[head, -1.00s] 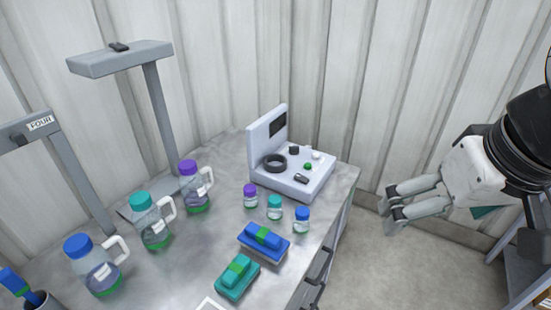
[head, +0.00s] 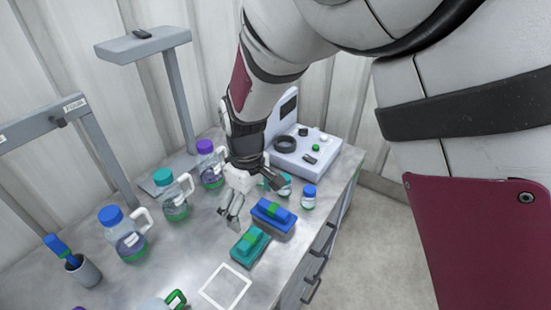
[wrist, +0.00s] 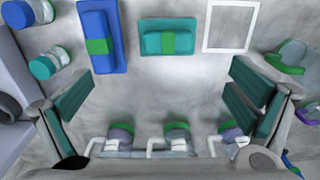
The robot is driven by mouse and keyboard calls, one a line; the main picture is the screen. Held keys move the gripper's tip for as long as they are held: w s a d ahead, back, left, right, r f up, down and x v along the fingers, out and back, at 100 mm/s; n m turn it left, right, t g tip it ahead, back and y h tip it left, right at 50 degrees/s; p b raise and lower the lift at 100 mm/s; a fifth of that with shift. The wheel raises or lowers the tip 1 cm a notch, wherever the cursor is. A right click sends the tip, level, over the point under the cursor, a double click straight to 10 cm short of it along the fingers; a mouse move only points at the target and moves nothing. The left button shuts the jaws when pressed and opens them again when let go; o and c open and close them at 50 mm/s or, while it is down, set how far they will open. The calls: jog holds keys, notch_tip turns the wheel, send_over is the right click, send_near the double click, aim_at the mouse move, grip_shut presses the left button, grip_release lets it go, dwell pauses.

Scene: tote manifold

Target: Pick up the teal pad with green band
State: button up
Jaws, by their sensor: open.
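The teal pad with green band (head: 249,246) lies flat on the grey metal table, between the blue pad and a white square outline. It also shows in the wrist view (wrist: 154,38) at top centre, with the green band across its raised block. My gripper (head: 232,218) is open and empty above the table, a little to the left of and behind the teal pad in the head view. In the wrist view its teal-lined fingers (wrist: 165,95) are spread wide, and the pad lies beyond them, apart from both.
The blue pad with green band (head: 273,215) lies close beside the teal pad. Several jugs, such as the blue-lidded one (head: 124,235), stand left. Small capped bottles and a white device (head: 322,150) stand behind. A white square outline (head: 225,286) is on the clear front area.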

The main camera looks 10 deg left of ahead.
aim_at(249, 238)
jog(key=f, duration=0.6)
jog(key=a+f+p, duration=0.1)
jog(key=f, duration=0.2)
jog(key=shift+s+f, duration=0.25)
jog(key=shift+f, duration=0.15)
jog(key=f, duration=0.3)
jog(key=f+p, duration=0.1)
jog(key=shift+s+f, duration=0.2)
jog(key=shift+s, duration=0.1)
jog(key=shift+w+f, duration=0.1)
jog(key=shift+f, duration=0.3)
jog(key=c, duration=1.2)
